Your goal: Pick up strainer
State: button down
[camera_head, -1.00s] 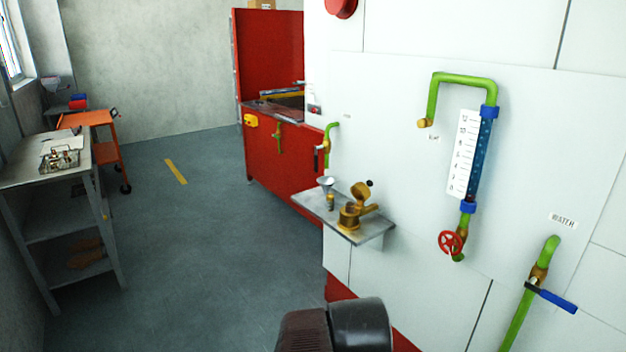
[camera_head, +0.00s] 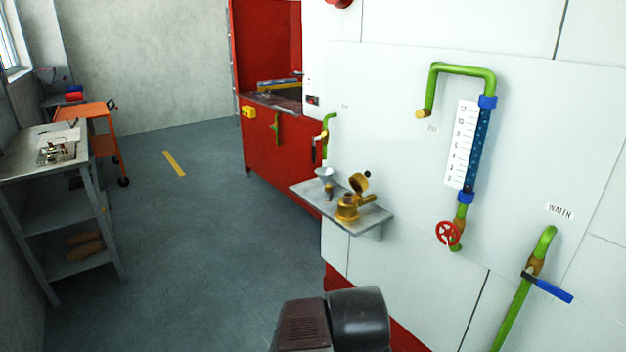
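A brass fitting with a round body and a side branch (camera_head: 347,207), which looks like the strainer, stands on a small grey metal wall shelf (camera_head: 372,222). A round brass piece with a dark knob (camera_head: 358,183) shows just above it; I cannot tell whether the two are joined. A white funnel (camera_head: 324,173) stands at the shelf's back left, over a small brass part. A dark, rounded part of my arm shows at the bottom centre, below and apart from the shelf. My gripper's fingers are not in view.
Green pipes with a gauge (camera_head: 468,145), a red handwheel (camera_head: 448,233) and a blue-handled valve (camera_head: 548,284) are on the white wall at right. A red cabinet (camera_head: 285,150) stands behind the shelf. A metal table (camera_head: 25,168) and orange cart (camera_head: 90,112) are left. The floor between is clear.

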aim_at(347, 197)
jog(key=i+l+u, duration=0.25)
jog(key=i+l, duration=0.25)
jog(key=i, duration=0.2)
jog(key=i+l+u, duration=0.25)
jog(key=i+l, duration=0.35)
jog(key=i, duration=0.05)
